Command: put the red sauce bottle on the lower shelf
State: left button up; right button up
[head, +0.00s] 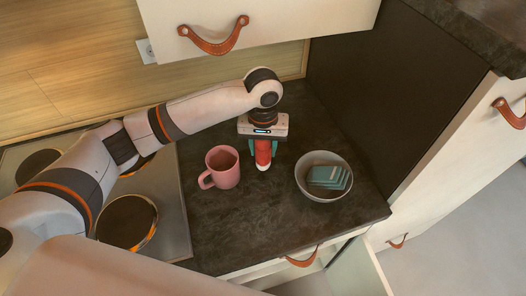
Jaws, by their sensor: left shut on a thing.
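The red sauce bottle (263,154) has a pale tip and is on or just above the dark countertop, between the pink mug and the grey bowl. My left gripper (263,147) has its teal fingers on both sides of the bottle and is shut on it. The gripper body hides part of the bottle. I cannot tell whether the bottle touches the counter. Below the counter's front edge, an open cabinet part (343,270) shows at the bottom right; a lower shelf is not clearly visible. My right gripper is not in view.
A pink mug (222,168) stands left of the bottle. A grey bowl (321,194) with teal items stands to the right. A cooktop (172,215) is at left. An upper cabinet (290,20) with a leather pull hangs above. A dark panel bounds the counter's right side.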

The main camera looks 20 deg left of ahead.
aim_at(263, 155)
pick_arm(q)
jog(key=shift+s+f+p, duration=0.1)
jog(key=shift+f+p, duration=0.2)
jog(key=shift+f, duration=1.15)
jog(key=shift+f, duration=0.15)
jog(key=o, duration=0.6)
